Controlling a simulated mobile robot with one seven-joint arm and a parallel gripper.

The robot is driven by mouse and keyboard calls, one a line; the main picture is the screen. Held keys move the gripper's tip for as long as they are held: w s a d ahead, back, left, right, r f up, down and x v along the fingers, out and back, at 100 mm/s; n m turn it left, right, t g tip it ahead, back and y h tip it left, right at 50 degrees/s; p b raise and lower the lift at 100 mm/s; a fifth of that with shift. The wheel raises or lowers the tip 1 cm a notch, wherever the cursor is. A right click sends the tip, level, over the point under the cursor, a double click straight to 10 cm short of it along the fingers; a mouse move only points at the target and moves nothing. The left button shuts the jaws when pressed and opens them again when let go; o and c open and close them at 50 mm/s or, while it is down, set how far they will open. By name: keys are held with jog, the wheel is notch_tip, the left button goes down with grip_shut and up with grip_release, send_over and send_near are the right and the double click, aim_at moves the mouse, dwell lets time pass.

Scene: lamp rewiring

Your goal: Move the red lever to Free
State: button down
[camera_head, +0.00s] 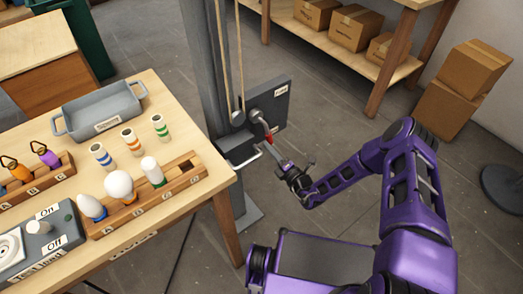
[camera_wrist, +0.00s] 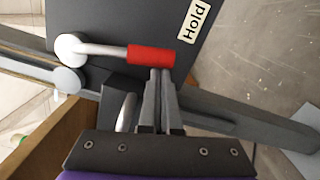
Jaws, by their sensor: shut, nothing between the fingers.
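The red lever has a red grip (camera_wrist: 152,55) on a pale metal rod that runs from a round pivot (camera_wrist: 70,48) on a dark plate (camera_wrist: 115,20). In the wrist view the rod points right, and the "Hold" label (camera_wrist: 195,20) is up and right of the grip. No Free label is readable. My gripper (camera_wrist: 160,74) is shut and empty, its fingertips right at the grip's lower edge; I cannot tell whether they touch. In the head view the red grip (camera_head: 268,132) is small, beside the post, with my gripper (camera_head: 279,157) just below it.
A grey post (camera_head: 205,70) with ropes stands beside the plate. The wooden table (camera_head: 185,115) at left holds a grey tray (camera_head: 105,108), bulbs in a rack (camera_head: 150,203) and a test unit. Shelving with boxes (camera_head: 355,28) stands behind. The floor at right is mostly clear.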

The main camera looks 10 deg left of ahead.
jog(key=shift+w+d+r+n, duration=0.1)
jog(key=shift+w+d+n, duration=0.45)
jog(key=shift+w+n, duration=0.05)
jog(key=w+d+r+n+p, duration=0.1)
jog(key=w+d+r+n, duration=0.5)
jog(key=r+n, duration=0.3)
jog(key=shift+w+n+y+p, duration=0.3)
jog(key=shift+w+n+p, duration=0.15)
jog(key=shift+n, duration=0.65)
